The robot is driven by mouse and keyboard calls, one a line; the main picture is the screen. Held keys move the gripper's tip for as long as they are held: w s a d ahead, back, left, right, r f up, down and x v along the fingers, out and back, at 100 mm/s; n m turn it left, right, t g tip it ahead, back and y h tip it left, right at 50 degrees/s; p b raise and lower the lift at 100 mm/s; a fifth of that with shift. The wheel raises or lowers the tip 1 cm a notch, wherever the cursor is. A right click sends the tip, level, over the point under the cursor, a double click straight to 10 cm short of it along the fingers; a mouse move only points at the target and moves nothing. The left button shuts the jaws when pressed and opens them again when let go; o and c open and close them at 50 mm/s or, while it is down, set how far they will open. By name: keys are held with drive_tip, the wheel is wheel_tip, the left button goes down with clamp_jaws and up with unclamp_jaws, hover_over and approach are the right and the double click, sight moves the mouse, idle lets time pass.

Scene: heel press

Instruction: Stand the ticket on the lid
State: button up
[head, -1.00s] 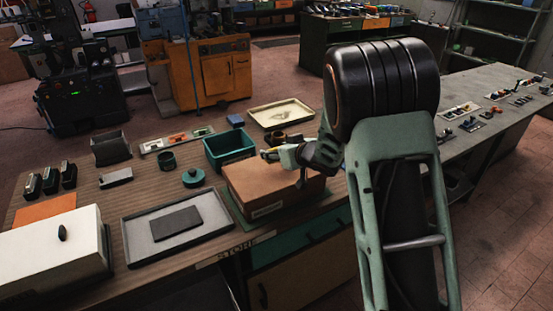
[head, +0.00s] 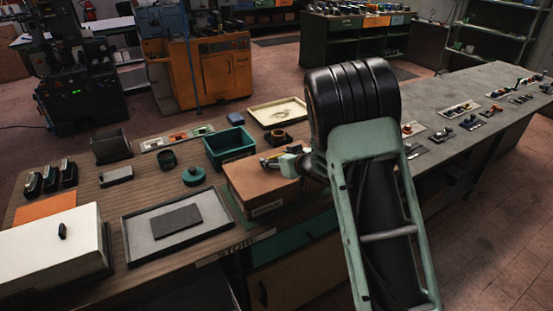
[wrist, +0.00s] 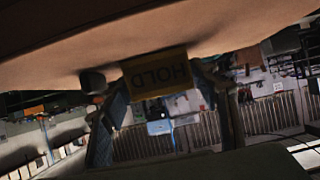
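The yellow ticket (wrist: 156,74), marked HOLD, shows upside down in the wrist view, with its edge against the brown lid of the box (wrist: 200,22) that fills the top of that view. In the head view the brown box (head: 250,184) stands on the bench, and the ticket is too small to make out clearly there. My gripper (wrist: 150,88) has its two fingers spread, one on each side of the ticket, with what look like small gaps. In the head view my gripper (head: 271,160) is low over the box top, partly hidden by my arm.
A teal bin (head: 229,148) and a brown ring (head: 282,138) stand close behind the box. A shallow cream tray (head: 280,112) lies farther back. A grey tray (head: 133,246) and a white box (head: 45,245) are to the left. Bare bench top shows between them.

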drive_tip(key=shift+o, duration=0.9)
drive_tip(key=shift+r, duration=0.1)
drive_tip(key=shift+r, duration=0.1)
drive_tip(key=b+v, duration=0.1)
drive_tip(key=v, duration=1.1)
drive_tip(key=shift+d, duration=0.1)
